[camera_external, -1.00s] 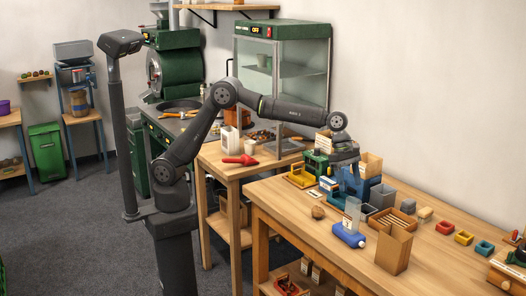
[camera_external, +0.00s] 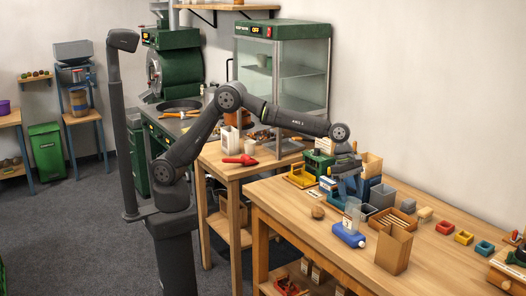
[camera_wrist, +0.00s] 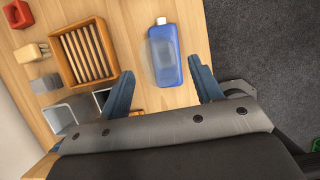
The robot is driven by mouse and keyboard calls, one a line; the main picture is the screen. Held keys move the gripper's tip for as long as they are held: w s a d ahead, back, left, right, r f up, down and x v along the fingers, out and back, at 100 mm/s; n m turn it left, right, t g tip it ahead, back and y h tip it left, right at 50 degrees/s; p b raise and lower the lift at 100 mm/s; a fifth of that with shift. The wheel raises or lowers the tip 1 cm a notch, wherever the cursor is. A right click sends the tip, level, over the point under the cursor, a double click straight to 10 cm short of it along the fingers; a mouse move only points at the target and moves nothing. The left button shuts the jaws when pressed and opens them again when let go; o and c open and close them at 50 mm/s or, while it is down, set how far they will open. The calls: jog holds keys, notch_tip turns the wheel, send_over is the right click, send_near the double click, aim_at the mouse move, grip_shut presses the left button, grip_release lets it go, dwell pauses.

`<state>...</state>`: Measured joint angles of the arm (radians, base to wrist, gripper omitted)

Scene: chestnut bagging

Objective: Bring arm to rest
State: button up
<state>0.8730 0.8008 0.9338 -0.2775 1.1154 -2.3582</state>
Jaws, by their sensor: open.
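My gripper (camera_external: 347,186) hangs from my arm over the left part of the wooden workbench in the external view. In the wrist view its two blue fingers (camera_wrist: 160,92) stand wide apart with nothing between the tips. A blue bottle (camera_wrist: 165,54) lies beyond the gap between the fingers; in the external view the blue bottle (camera_external: 348,236) lies near the bench's front edge. My fingertips are partly hidden among the items on the bench in the external view.
A brown round item (camera_external: 318,212) lies near the front edge. Small coloured boxes sit farther right.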

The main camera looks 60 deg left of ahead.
aim_at(355, 202)
jog(key=x, duration=0.6)
jog(key=shift+d+f, duration=0.15)
jog(key=shift+f, duration=0.1)
notch_tip(355, 202, up, 3)
jog(key=shift+r, duration=0.65)
jog(key=shift+f, duration=0.1)
